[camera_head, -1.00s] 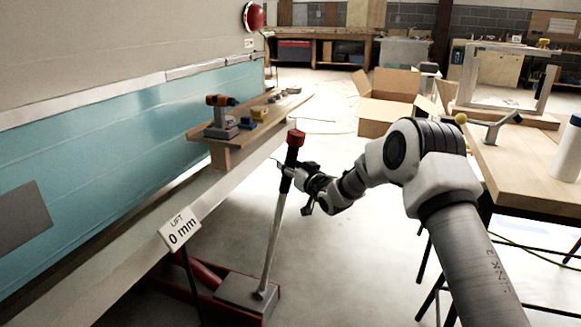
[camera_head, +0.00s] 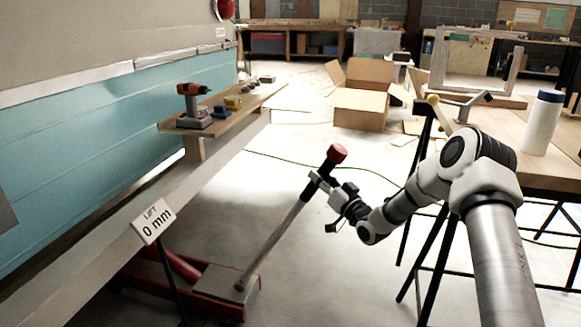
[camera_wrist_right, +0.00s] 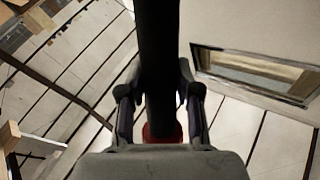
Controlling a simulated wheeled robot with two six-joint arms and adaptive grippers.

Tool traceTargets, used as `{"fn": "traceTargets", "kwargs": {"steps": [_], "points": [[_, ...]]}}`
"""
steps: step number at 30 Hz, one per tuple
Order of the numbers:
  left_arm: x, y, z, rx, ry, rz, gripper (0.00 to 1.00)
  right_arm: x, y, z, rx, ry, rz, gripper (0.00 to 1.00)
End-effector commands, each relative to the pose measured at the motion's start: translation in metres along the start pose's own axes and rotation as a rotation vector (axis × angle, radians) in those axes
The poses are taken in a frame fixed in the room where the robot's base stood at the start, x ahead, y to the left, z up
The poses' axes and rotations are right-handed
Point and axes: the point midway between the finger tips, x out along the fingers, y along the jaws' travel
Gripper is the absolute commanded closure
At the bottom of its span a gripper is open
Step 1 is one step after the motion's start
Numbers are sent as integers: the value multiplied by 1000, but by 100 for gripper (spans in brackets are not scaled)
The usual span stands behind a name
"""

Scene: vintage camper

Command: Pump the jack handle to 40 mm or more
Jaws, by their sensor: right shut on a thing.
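The jack handle (camera_head: 275,241) is a grey metal bar with a dark grip and a red knob on top. It rises from the red and grey floor jack (camera_head: 222,284) and leans to the right. My right gripper (camera_head: 318,184) is shut on the dark grip just below the red knob. In the right wrist view the dark grip (camera_wrist_right: 159,60) runs between the two fingers, with a bit of red behind. The lift sign (camera_head: 154,221) beside the jack reads 0 mm. My left gripper is not in view.
The teal camper side (camera_head: 110,135) is at left, with a wooden shelf (camera_head: 240,108) holding an orange drill (camera_head: 192,100). A workbench (camera_head: 545,165) with a white bottle (camera_head: 542,122) stands at right. An open cardboard box (camera_head: 360,108) is on the floor behind.

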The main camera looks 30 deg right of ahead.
Motion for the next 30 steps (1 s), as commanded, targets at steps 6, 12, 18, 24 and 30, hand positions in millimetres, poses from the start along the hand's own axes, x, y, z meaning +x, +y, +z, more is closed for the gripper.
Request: {"fn": "traceTargets", "kwargs": {"steps": [6,12,18,24,30], "points": [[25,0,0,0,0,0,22,-56,47,19,73,92,-7,100],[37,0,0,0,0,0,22,-84,71,28,114,145,-16,100],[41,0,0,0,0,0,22,-95,79,31,131,165,-19,100],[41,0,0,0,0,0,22,-97,81,32,136,164,-17,100],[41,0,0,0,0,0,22,-98,82,34,137,161,-14,49]]}}
